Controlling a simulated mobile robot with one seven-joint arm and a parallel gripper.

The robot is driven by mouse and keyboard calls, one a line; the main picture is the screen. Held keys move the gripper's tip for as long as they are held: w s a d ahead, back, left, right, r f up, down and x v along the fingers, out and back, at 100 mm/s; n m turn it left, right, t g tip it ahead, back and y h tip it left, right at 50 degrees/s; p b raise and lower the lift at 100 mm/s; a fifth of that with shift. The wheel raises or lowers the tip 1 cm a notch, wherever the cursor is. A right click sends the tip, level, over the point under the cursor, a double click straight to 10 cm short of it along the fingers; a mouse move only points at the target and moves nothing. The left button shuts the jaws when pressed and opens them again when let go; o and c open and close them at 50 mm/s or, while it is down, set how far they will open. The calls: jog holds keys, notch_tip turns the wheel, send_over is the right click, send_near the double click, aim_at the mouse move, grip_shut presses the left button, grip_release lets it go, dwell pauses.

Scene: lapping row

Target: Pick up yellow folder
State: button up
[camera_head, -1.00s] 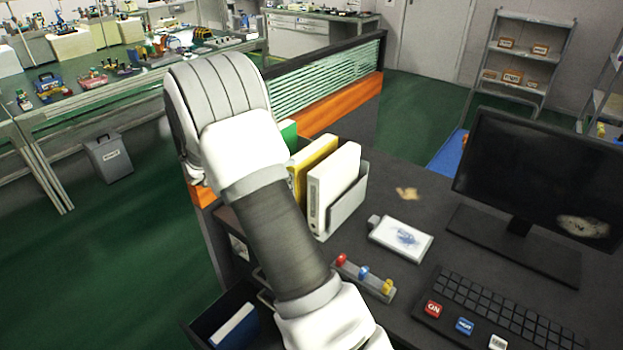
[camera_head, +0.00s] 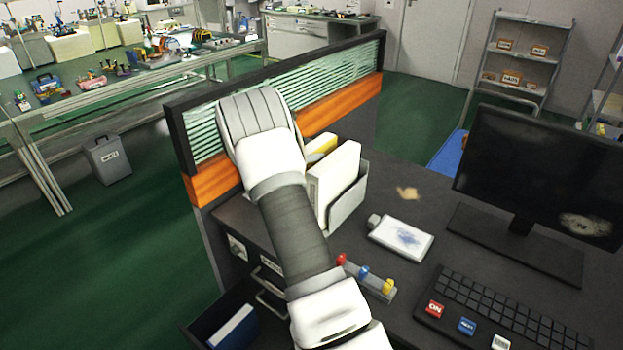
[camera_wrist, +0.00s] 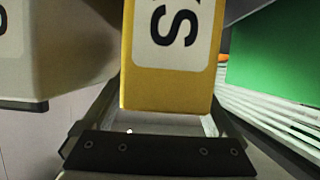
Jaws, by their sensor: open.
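The yellow folder (camera_head: 321,146) stands upright in a grey holder (camera_head: 349,204) on the desk, mostly hidden behind my arm and the white folder (camera_head: 336,186). In the wrist view the yellow folder (camera_wrist: 170,82) fills the middle, its white label with black letters facing me. My gripper (camera_wrist: 166,102) is open, with one finger on each side of the yellow folder's near end. I cannot tell whether the fingers touch it. In the head view the fingers are hidden by my arm.
A white folder (camera_wrist: 65,60) stands to the left and a green folder (camera_wrist: 278,55) to the right in the wrist view. A slatted divider (camera_head: 340,70) runs behind the holder. A monitor (camera_head: 540,175) and keyboard (camera_head: 505,310) occupy the desk's right. An open drawer (camera_head: 205,325) sits below.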

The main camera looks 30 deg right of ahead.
jog(key=shift+w+d, duration=0.1)
jog(key=shift+d, duration=0.1)
grip_shut()
dwell(0.3)
